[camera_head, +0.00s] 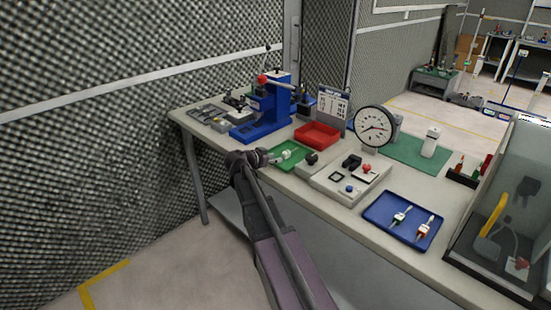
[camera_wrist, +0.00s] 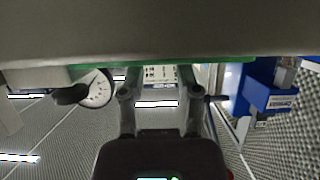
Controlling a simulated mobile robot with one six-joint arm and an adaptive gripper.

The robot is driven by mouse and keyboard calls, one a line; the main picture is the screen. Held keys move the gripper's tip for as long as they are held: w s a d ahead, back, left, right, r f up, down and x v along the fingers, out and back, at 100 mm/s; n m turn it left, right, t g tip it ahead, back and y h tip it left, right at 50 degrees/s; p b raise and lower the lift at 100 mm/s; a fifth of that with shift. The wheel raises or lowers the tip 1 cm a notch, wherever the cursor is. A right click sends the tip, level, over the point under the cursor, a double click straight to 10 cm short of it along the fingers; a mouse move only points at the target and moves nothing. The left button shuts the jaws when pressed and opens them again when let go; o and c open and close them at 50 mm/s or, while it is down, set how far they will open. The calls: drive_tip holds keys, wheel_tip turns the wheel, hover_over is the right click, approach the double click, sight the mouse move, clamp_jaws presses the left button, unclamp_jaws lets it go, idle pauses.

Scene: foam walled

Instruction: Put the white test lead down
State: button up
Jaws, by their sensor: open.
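My gripper (camera_head: 273,157) is at the front edge of the workbench, beside the green tray (camera_head: 298,161). In the wrist view its two fingers (camera_wrist: 160,92) stand apart with nothing visible between them. A small whitish piece (camera_head: 287,154) shows at the green tray, just past the fingertips; I cannot tell whether it is the white test lead or whether it touches the gripper. Two small leads with pale bodies, one with green (camera_head: 400,216) and one with red (camera_head: 424,229), lie in the blue tray (camera_head: 376,214).
A blue press (camera_head: 262,115) and a red bin (camera_head: 318,134) stand behind the green tray. A grey control box (camera_head: 343,181) and dial gauge (camera_head: 374,126) are to the right. A clear-walled case (camera_head: 515,200) is at the far right. The workbench (camera_head: 405,255) has a narrow bare front strip.

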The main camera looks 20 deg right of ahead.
drive_tip(key=p+v, duration=0.3)
drive_tip(key=v, duration=0.7)
drive_tip(key=shift+a+p, duration=0.25)
drive_tip(key=shift+p, duration=0.1)
drive_tip(key=shift+s, duration=0.15)
drive_tip(key=s+a+f+n+g+y, duration=0.1)
drive_tip(key=s+a+f+n+y, duration=0.2)
drive_tip(key=s, duration=0.4)
drive_tip(key=s+a+f+n+g+y, duration=0.2)
drive_tip(key=s+a+f+n+y, duration=0.2)
drive_tip(key=s+a+n+y, duration=0.1)
drive_tip(key=s+a+f+n+g+y, duration=0.1)
drive_tip(key=s+a+f+n+y, duration=0.3)
drive_tip(key=s, duration=0.6)
drive_tip(key=shift+a+n+g+y, duration=0.3)
drive_tip(key=shift+n, duration=0.7)
drive_tip(key=shift+w+f, duration=0.1)
drive_tip(key=shift+f, duration=0.05)
wheel_tip(320, 180, up, 10)
drive_tip(key=p, duration=0.9)
drive_tip(key=shift+p, duration=0.35)
drive_tip(key=shift+f, duration=0.2)
